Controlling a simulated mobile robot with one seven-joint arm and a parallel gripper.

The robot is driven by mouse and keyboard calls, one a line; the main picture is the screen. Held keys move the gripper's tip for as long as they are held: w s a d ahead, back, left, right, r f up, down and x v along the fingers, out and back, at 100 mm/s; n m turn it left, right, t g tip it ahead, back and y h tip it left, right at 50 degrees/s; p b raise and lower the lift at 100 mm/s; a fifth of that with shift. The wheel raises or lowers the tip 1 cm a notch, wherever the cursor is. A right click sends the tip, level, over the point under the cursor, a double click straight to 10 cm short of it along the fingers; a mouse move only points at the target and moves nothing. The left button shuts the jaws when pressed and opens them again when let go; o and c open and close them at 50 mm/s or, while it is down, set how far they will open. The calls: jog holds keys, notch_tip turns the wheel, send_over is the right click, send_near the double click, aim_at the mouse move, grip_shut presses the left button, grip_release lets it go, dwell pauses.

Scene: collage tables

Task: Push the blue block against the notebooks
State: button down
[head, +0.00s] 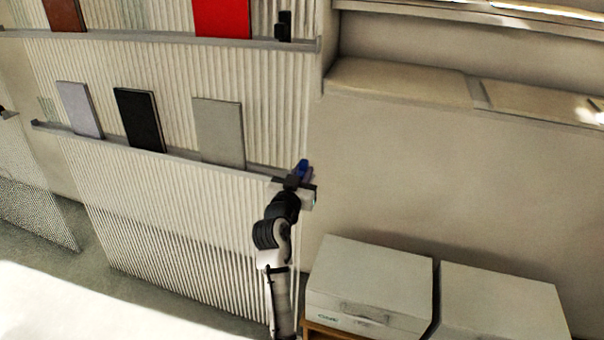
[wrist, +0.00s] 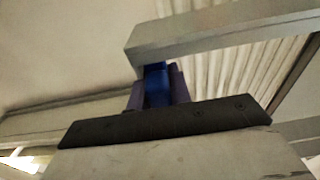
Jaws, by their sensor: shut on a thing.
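The blue block (head: 303,166) is at the right end of the lower ledge, held in my gripper (head: 300,173). In the wrist view the blue block (wrist: 157,84) sits between the two purplish fingers of my gripper (wrist: 157,92), which is shut on it. The ledge edge shows just beyond it, and I cannot tell whether the block touches the ledge. Three notebooks lean on the lower ledge to the left: a lavender one (head: 79,110), a black one (head: 139,120) and a grey one (head: 219,132). A clear gap separates the grey notebook from the block.
The lower ledge (head: 185,153) runs along a ribbed panel (head: 170,220). The upper ledge (head: 150,38) holds a red item (head: 222,18), a brown item (head: 65,15) and a small black object (head: 283,26). Two white boxes (head: 370,275) (head: 500,300) stand at lower right.

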aim_at(262, 177)
jog(key=shift+a, duration=0.1)
jog(key=w+a+b, duration=0.1)
jog(key=a+b, duration=0.1)
jog(key=a, duration=0.1)
jog(key=w+a+b, duration=0.1)
jog(key=a+b, duration=0.2)
jog(key=w+a+b, duration=0.1)
jog(key=a+b, duration=0.1)
jog(key=a, duration=0.2)
jog(key=shift+w+a+f, duration=0.1)
jog(key=shift+w+f, duration=0.05)
jog(key=shift+w, duration=0.05)
jog(key=shift+w+a, duration=0.1)
jog(key=shift+a, duration=0.2)
jog(key=c, duration=1.3)
grip_release()
jog(key=b+v, duration=0.3)
jog(key=v, duration=1.1)
jog(key=shift+r, duration=0.2)
